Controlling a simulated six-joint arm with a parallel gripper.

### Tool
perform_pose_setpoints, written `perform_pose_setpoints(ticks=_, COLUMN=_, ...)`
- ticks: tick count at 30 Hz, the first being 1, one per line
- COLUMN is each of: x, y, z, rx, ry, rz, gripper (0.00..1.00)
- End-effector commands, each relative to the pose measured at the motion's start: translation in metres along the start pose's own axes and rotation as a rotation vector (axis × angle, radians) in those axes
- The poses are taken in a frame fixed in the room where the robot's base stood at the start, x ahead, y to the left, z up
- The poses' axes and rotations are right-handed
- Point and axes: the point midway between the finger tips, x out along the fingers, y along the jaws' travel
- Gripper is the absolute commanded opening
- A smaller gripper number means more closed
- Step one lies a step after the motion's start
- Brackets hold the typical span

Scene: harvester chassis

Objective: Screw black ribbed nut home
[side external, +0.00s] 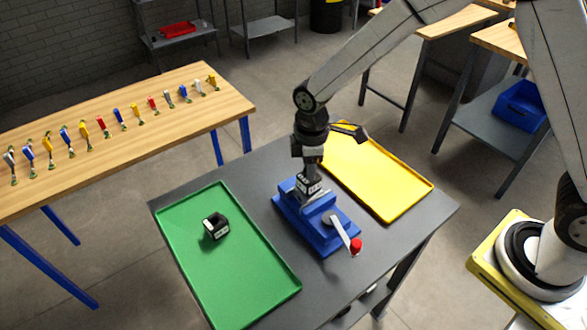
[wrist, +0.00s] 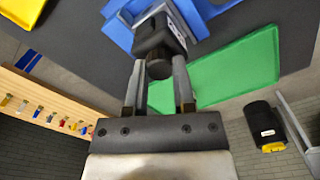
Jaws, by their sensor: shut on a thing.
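My gripper (side external: 311,172) points down over the blue vise (side external: 290,208) on the grey table. In the wrist view, the fingers of my gripper (wrist: 159,62) are shut on a dark round piece, which I take as the black ribbed nut (wrist: 158,70). Its ribs are too small to make out. The nut is at the end of a black chassis block (wrist: 158,36) with a white label. This block (side external: 309,188) sits upright in the vise in the side view, where my gripper hides the nut. I cannot tell how far the nut is on its thread.
A green tray (side external: 265,252) at left holds a black block (side external: 215,226) with a label. An empty yellow tray (side external: 395,190) lies at right. The vise's lever with a red knob (side external: 355,246) sticks out in front. A wooden bench (side external: 190,92) with several small tools stands behind left.

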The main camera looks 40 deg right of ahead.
Motion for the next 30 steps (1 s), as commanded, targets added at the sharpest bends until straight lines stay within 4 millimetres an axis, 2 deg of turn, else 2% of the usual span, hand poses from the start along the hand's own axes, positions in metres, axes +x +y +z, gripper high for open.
perform_pose_setpoints(ticks=10, x=0.0000, y=0.0000, z=-0.0001, rx=0.044, ry=0.000, rz=0.000, gripper=0.00)
perform_pose_setpoints(ticks=24, x=0.0003, y=0.0001, z=-0.0001, rx=0.385, ry=0.000, rz=0.000, gripper=0.00)
perform_pose_setpoints(ticks=30, x=0.0003, y=0.0001, z=-0.0001, rx=0.449, ry=0.000, rz=0.000, gripper=0.00)
